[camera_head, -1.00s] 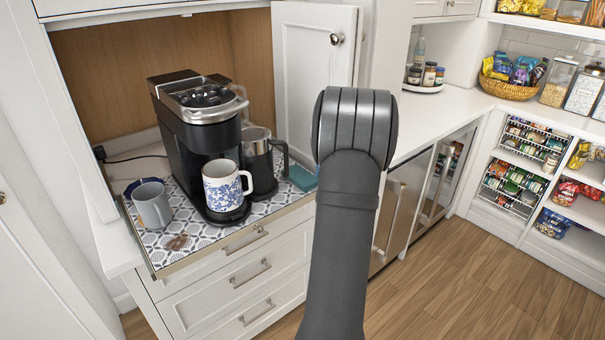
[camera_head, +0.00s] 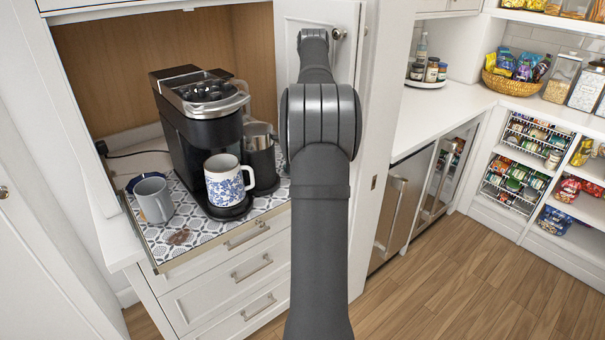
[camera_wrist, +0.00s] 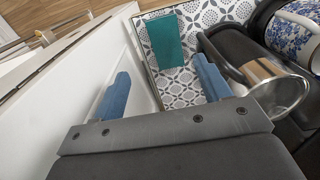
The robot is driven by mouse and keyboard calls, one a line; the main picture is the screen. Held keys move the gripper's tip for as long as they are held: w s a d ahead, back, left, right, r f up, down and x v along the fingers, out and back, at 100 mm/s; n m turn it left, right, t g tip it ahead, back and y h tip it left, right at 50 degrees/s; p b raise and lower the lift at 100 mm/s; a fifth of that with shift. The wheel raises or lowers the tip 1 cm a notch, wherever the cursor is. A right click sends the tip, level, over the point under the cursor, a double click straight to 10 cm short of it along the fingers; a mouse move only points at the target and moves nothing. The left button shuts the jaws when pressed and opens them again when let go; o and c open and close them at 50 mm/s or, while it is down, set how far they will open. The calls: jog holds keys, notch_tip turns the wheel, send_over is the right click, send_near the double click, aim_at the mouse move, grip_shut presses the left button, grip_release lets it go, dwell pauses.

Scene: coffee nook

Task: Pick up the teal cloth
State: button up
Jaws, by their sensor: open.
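The teal cloth (camera_wrist: 166,42) lies flat on the patterned tray (camera_wrist: 200,18) near its edge in the wrist view. In the head view my arm hides it. My gripper (camera_wrist: 162,65) is open and empty, its two blue fingers spread apart. The cloth shows between and beyond the fingertips, and the gap to it is hard to judge. In the head view the fingers are hidden behind my arm.
The white cabinet door (camera_head: 290,60) is close on the left in the wrist view. A coffee maker (camera_head: 180,125), floral mug (camera_head: 223,186) and grey mug (camera_head: 154,202) share the tray.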

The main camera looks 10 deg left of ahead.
notch_tip(320, 180, down, 12)
jog(key=shift+r, duration=0.25)
jog(key=shift+a+f, duration=0.2)
jog(key=shift+f, duration=2.45)
jog(key=c, duration=0.8)
